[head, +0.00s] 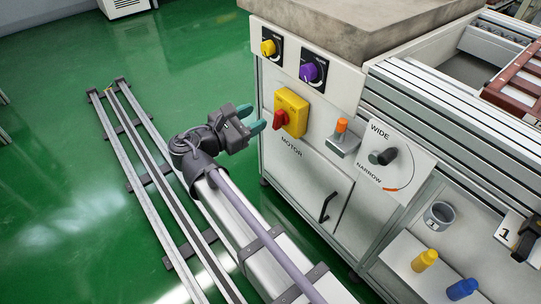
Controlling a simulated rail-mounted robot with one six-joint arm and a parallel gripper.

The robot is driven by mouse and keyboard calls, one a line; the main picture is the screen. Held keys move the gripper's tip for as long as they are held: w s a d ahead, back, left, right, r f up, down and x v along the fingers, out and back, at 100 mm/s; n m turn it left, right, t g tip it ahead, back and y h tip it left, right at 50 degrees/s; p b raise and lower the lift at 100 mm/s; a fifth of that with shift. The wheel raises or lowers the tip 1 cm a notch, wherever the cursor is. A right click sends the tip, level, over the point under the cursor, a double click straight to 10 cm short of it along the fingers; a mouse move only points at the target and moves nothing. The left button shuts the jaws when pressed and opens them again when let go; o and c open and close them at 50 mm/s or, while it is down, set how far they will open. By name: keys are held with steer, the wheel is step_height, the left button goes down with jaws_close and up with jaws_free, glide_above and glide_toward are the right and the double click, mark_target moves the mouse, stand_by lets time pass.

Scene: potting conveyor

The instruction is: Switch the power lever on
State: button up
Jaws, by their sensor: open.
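My gripper (253,119), with teal fingertips, is open and empty in the head view. It is just left of the cabinet front, its tips pointing right towards a red handle (280,119) on a yellow switch box (292,112). A small gap seems to lie between tips and handle. "MOTOR" is printed below the box. Further right, a lever with an orange tip (341,125) stands up from a grey metal bracket (343,143). No label names either one as power, and I cannot tell its on or off position.
Above are a yellow knob (268,47) and a purple knob (309,71). A black WIDE/NARROW knob (382,157) is to the right. A cabinet door handle (327,206) juts out below. Floor rails (150,165) run at left.

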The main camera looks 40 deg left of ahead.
mark_target(276, 116)
step_height(276, 116, down, 4)
steer(key=s+a+b, duration=0.1)
steer(key=s+b, duration=0.1)
steer(key=shift+h, duration=0.3)
steer(key=x, duration=1)
steer(key=shift+w+r+p, duration=0.2)
steer(key=shift+w+p, duration=0.05)
steer(key=shift+p, duration=0.05)
steer(key=c, duration=0.6)
steer(key=m, duration=0.2)
steer(key=d+m, duration=0.1)
steer(key=m, duration=0.1)
steer(key=shift+s+f+m, duration=0.2)
steer(key=shift+m, duration=0.2)
steer(key=o, duration=0.6)
